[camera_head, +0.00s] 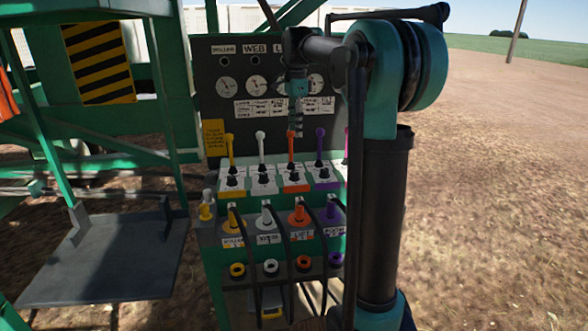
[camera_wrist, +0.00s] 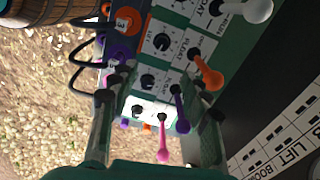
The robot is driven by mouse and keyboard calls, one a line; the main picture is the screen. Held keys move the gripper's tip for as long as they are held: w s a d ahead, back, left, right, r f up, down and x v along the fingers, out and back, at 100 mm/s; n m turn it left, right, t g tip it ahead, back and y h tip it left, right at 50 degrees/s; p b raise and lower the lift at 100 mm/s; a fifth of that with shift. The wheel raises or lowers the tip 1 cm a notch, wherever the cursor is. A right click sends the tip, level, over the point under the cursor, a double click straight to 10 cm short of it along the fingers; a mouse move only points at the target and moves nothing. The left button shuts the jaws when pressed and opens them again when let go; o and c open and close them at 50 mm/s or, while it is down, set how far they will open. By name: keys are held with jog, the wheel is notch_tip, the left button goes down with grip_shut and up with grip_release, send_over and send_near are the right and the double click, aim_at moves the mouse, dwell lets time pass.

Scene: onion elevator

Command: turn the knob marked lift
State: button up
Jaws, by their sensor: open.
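The lift knob (camera_wrist: 161,41) is a small black round knob on a white plate marked LIFT, near the top of the wrist view, beside the orange lever (camera_wrist: 205,68). In the head view the matching black knob (camera_head: 294,176) sits in the orange column, below the orange lever (camera_head: 291,150). My gripper (camera_wrist: 158,106) is open and empty. Its fingers frame the purple and pink columns, so the lift knob lies outside them, beyond the tips. In the head view my gripper (camera_head: 296,127) hangs above the orange column, before the gauge board. I cannot tell its exact distance from the panel.
A purple lever (camera_wrist: 180,110) and a pink lever (camera_wrist: 163,140) stick out between my fingers. Other black knobs (camera_wrist: 148,82) sit close by. Black hoses (camera_head: 278,235) hang below. The dark gauge board (camera_head: 220,120) rises behind. Open ground (camera_head: 490,200) lies at right.

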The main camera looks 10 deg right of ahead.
send_near(294, 171)
jog(key=shift+m, duration=0.3)
notch_tip(294, 171, down, 9)
jog(key=shift+s+f, duration=0.1)
jog(key=shift+c, duration=0.3)
grip_shut()
